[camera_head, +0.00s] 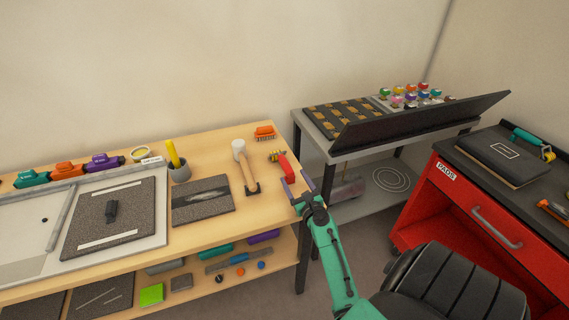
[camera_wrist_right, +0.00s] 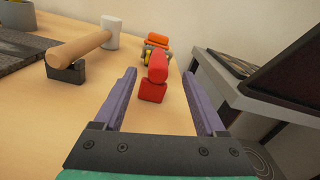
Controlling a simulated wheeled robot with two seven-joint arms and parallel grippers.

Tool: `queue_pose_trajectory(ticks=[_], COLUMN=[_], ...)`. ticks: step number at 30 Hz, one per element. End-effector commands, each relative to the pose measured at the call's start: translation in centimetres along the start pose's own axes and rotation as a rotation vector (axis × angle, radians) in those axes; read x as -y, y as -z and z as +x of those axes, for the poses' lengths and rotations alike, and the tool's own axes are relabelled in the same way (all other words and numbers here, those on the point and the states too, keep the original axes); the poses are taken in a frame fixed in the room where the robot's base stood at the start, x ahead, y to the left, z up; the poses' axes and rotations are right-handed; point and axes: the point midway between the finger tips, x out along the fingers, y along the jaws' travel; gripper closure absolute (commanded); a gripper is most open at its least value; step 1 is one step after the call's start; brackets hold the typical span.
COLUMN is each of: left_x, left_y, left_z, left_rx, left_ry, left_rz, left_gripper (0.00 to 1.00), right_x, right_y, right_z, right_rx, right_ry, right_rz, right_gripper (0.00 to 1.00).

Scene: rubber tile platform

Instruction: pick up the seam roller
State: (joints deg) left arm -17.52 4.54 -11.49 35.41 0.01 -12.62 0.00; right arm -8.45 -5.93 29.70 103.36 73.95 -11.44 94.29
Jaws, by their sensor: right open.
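The seam roller (camera_head: 285,167) has a red handle and a yellow roller end, and lies near the right end of the wooden bench. In the right wrist view its red handle (camera_wrist_right: 158,66) points toward me, raised on a red block (camera_wrist_right: 152,92), with yellow wheels at the far end. My right gripper (camera_head: 297,187) is open, just in front of the handle end at the bench edge. In the wrist view the purple fingers (camera_wrist_right: 159,85) stand apart on either side of the handle's line, with nothing clasped. My left gripper is not in view.
A white-headed mallet (camera_head: 244,165) lies left of the roller, its handle on a dark rest. An orange brush (camera_head: 265,132) is behind. A grey table (camera_head: 325,146) with a dark raised panel stands to the right, across a gap. A red cabinet (camera_head: 470,215) is further right.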

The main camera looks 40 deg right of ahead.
Motion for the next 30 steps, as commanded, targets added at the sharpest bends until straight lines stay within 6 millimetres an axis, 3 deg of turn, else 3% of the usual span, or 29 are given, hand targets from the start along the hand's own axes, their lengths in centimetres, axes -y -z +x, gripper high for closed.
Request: queue_pose_trajectory(ticks=[11, 18, 20, 24, 30], left_x=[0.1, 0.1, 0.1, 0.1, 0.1], left_y=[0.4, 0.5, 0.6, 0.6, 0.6], left_z=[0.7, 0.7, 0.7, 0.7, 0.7], left_rx=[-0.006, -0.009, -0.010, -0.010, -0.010], left_ry=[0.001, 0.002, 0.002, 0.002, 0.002], left_rz=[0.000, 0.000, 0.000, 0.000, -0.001], left_gripper=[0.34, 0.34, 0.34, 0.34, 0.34], right_x=[-0.2, -0.2, -0.2, -0.2, -0.2], right_y=[0.3, 0.2, 0.2, 0.2, 0.2], right_z=[6.1, 6.5, 6.5, 6.5, 6.5], right_rx=[0.000, -0.002, -0.002, -0.002, -0.001], right_ry=[0.000, 0.000, 0.000, 0.000, 0.000], right_rz=[-0.001, -0.002, -0.002, -0.002, -0.002], right_gripper=[0.27, 0.27, 0.46, 1.00, 1.00])
